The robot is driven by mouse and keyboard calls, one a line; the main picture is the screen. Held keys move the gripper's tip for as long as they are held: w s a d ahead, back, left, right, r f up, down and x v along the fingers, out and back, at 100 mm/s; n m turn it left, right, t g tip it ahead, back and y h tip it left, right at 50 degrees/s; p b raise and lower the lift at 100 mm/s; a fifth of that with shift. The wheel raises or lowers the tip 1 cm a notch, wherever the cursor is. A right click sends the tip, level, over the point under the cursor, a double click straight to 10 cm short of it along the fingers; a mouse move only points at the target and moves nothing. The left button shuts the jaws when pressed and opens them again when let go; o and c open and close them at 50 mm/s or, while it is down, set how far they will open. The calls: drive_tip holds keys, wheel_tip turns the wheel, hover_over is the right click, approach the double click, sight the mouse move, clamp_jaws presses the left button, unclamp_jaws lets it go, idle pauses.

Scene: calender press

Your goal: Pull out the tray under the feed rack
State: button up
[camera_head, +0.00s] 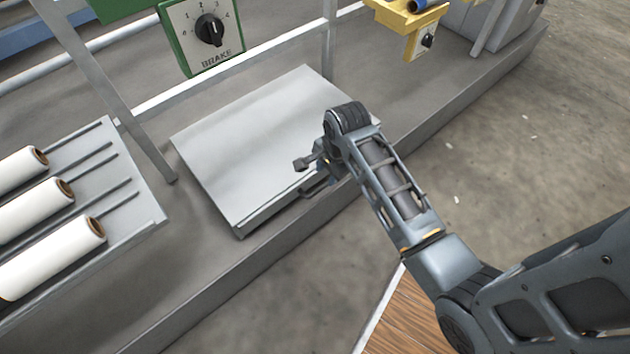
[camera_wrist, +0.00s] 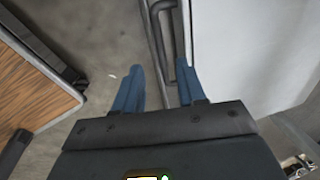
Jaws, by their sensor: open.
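The tray (camera_head: 245,130) is a flat, light grey slab on the machine's grey base, below the green brake panel. Its pale top also fills the right of the wrist view (camera_wrist: 250,50). A dark bar handle (camera_wrist: 156,40) runs along its front edge. My gripper (camera_head: 322,182) is at this front edge, partly hidden by my own arm in the head view. In the wrist view its two blue fingers (camera_wrist: 160,70) are apart, with the handle bar showing between them. The right fingertip is close to the handle's bend; I cannot tell whether it touches.
A sloped rack (camera_head: 150,200) with white rolls stands at the left. A green panel with a BRAKE dial (camera_head: 208,30) and a yellow bracket (camera_head: 405,15) are above. Grey posts (camera_head: 110,90) flank the tray. The concrete floor (camera_head: 500,150) in front is mostly clear.

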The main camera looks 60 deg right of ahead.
sight(323, 186)
drive_tip(key=f+b, duration=0.1)
drive_tip(key=f, duration=0.1)
drive_tip(key=w+f+b, duration=0.1)
drive_tip(key=f, duration=0.2)
drive_tip(key=f+b, duration=0.2)
drive_tip(key=shift+w+d+f, duration=0.2)
drive_tip(key=shift+f, duration=0.15)
drive_tip(key=shift+c, duration=0.4)
clamp_jaws()
